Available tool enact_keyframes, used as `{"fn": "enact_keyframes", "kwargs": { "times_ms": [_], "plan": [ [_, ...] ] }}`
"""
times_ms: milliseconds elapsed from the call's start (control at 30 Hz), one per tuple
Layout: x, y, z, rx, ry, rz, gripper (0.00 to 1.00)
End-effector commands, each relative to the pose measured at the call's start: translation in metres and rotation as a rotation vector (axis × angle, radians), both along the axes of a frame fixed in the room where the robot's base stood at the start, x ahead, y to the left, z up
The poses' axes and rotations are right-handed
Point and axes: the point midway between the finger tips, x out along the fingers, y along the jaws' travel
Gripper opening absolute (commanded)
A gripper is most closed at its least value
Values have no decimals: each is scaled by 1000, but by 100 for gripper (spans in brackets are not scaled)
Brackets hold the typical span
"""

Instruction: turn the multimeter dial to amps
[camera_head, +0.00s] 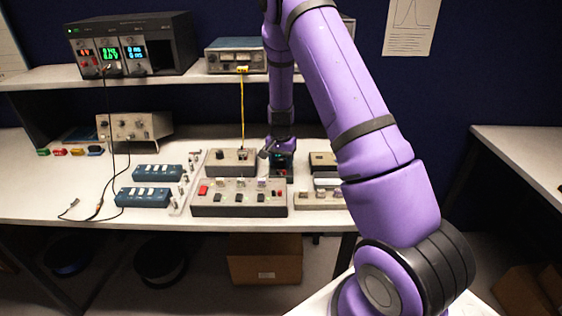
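A small dark device with a faint green display, which looks like the multimeter (282,169), sits on the bench at the middle, just right of a grey box. My purple arm reaches down from above, and my gripper (276,150) is right over the far part of this device. The gripper is small and dark here, so I cannot tell whether its fingers touch the device or are apart. The dial cannot be made out; the gripper covers part of the device.
A grey panel with switches and a red button (239,198) stands in front. A grey box (230,162) with a yellow cable is to the left. Two blue blocks (157,173) lie further left. A shelf (180,76) holding a power supply (165,45) runs above the bench.

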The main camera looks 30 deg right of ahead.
Motion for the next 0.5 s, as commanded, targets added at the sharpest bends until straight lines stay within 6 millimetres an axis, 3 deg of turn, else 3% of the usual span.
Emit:
{"fn": "enact_keyframes", "kwargs": {
  "times_ms": [267,500],
  "plan": [
    [0,0,3,0,0,0,56],
    [1,1,36,-1,-3,2,56]
  ]
}}
